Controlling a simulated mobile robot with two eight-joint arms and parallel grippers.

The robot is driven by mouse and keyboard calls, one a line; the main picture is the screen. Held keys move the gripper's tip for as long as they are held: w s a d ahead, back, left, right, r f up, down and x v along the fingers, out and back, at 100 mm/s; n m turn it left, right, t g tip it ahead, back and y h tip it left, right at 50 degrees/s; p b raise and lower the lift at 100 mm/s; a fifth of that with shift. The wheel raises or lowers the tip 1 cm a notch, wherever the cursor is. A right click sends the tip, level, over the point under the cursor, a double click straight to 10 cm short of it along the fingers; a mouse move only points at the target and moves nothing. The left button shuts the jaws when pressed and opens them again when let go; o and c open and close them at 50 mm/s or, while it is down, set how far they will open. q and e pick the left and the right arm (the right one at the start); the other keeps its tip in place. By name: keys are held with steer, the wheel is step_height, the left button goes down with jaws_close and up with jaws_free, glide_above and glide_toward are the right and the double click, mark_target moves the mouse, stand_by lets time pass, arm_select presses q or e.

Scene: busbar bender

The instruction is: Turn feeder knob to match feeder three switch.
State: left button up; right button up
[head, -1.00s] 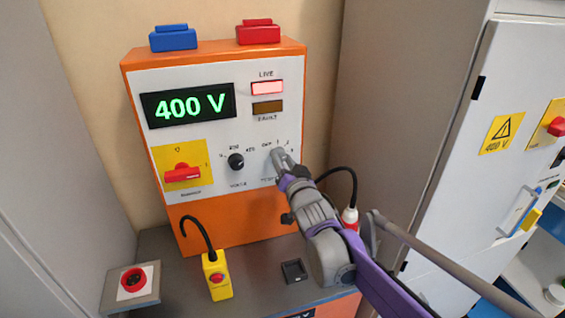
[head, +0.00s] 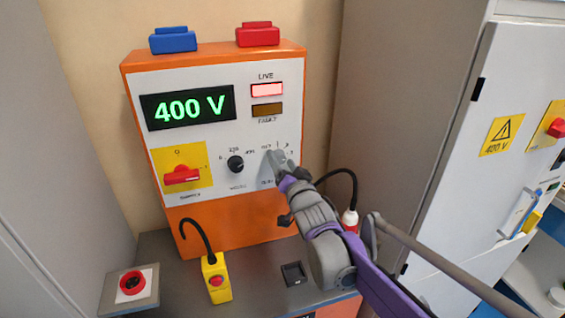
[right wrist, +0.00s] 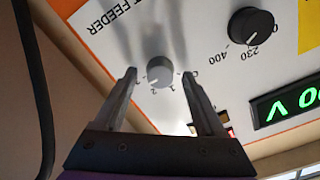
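The feeder knob is a round grey knob (right wrist: 159,72) with a pale pointer mark on the white panel, under upside-down FEEDER lettering in the right wrist view. The mark leans toward the lower left, but I cannot tell which position it meets. My right gripper (right wrist: 159,76) is open, with one finger on each side of the knob and a gap showing on both sides. My left gripper is not in view. I cannot make out a feeder three switch.
A black voltage knob (head: 236,163) and a red handle on a yellow plate (head: 182,175) sit to the left. The display (head: 188,106) reads 400 V and the LIVE lamp (head: 267,90) is lit. A grey cabinet (head: 500,130) stands at right.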

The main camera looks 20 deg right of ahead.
steer(key=s, duration=1)
steer(key=shift+s+d, duration=0.2)
steer(key=shift+s, duration=0.2)
steer(key=s+f+n+g+p, duration=0.2)
steer(key=s+f+n+g, duration=0.4)
steer(key=s+f+g, duration=0.6)
steer(key=s+f, duration=1)
steer(key=s, duration=0.2)
steer(key=shift+s+f+n+g+h, duration=0.25)
steer(key=shift+s+n+g+h, duration=0.05)
